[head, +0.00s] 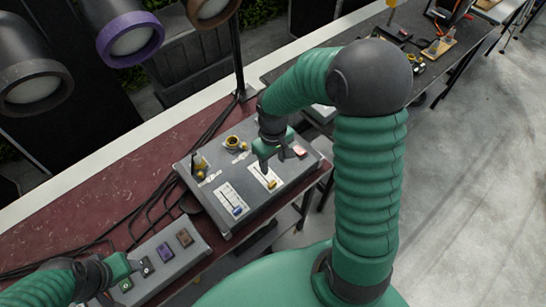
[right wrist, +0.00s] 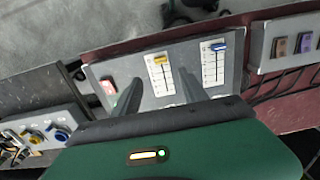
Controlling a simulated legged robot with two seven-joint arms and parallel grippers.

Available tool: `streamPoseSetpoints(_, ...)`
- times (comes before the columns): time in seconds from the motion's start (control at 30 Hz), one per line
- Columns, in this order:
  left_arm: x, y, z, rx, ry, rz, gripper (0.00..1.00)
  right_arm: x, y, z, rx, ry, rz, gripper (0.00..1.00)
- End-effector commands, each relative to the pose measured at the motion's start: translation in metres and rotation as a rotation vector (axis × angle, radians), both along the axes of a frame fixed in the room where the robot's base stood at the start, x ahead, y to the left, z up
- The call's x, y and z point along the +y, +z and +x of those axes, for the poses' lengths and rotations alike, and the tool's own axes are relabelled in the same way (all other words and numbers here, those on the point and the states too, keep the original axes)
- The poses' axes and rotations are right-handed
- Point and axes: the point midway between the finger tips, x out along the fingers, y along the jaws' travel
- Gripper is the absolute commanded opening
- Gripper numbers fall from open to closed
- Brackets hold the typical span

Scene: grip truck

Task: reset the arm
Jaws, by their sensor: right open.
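My right arm is green and ribbed and reaches over a grey control box (head: 215,222) in the head view. My right gripper (head: 272,172) is open and empty above the box, close to the yellow slider (head: 271,184). In the right wrist view its two fingers (right wrist: 158,92) are spread, with the yellow slider (right wrist: 160,58) and blue slider (right wrist: 217,46) beyond them. I cannot tell whether a finger touches the box. My left gripper (head: 124,268) is at the lower left, by a button panel (head: 190,258); its fingers are too unclear to judge.
Dark cables (head: 150,205) lie on the red table (head: 100,200). Large lamps (head: 130,40) hang at the upper left. Open concrete floor (head: 470,170) lies to the right.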

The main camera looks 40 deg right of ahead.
Motion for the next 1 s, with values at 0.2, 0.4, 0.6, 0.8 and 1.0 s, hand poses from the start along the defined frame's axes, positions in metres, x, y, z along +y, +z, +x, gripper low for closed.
streamPoseSetpoints(0.2,0.000,-0.002,0.000,0.000,0.000,0.000,0.51,-0.001,0.026,0.001,0.001,0.000,0.000,0.51)
streamPoseSetpoints(0.4,0.000,-0.002,0.000,0.000,0.000,0.000,0.51,0.000,0.028,0.000,0.001,0.000,0.001,0.51)
streamPoseSetpoints(0.6,0.000,-0.002,0.000,0.000,0.000,0.000,0.51,0.000,0.028,0.000,0.001,0.000,0.000,0.51)
streamPoseSetpoints(0.8,0.000,-0.047,0.000,0.000,0.000,0.000,0.51,0.031,-0.012,-0.018,-0.062,-0.002,-0.021,0.51)
streamPoseSetpoints(1.0,0.000,-0.097,0.000,0.001,0.000,0.000,0.51,0.076,-0.055,-0.059,-0.216,-0.061,0.000,0.51)
